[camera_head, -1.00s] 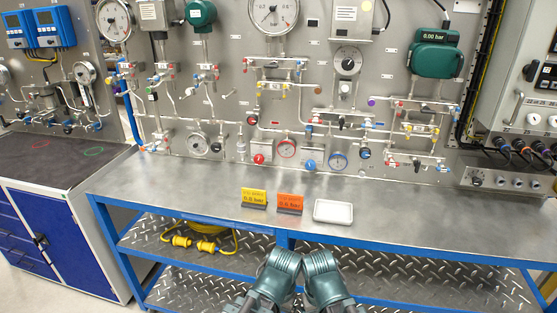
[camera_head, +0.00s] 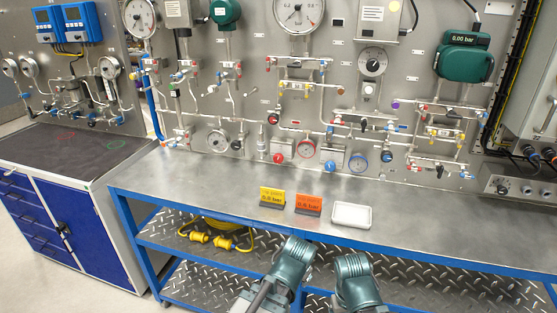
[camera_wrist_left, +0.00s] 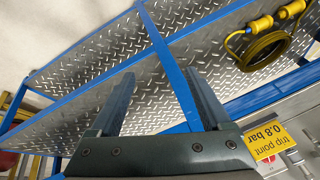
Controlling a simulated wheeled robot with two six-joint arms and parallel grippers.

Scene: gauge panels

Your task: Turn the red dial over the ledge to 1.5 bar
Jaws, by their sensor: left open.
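A red knob (camera_head: 278,158) sits low on the grey panel, just above the back of the steel ledge (camera_head: 420,204). A red-rimmed gauge (camera_head: 305,150) is right of it; its reading is too small to tell. A blue knob (camera_head: 331,165) and a blue-rimmed gauge (camera_head: 358,162) sit further right. My left gripper (camera_wrist_left: 160,80) is open and empty in the left wrist view, with the lower shelf behind its fingers. Both my arms are in front of the ledge in the head view, well apart from the red knob.
A yellow card (camera_head: 272,197), an orange card (camera_head: 308,204) and a white tray (camera_head: 351,216) stand on the ledge below the knobs. Pipes and valves crowd the panel above. A yellow cable (camera_head: 222,236) lies on the lower shelf. The right part of the ledge is clear.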

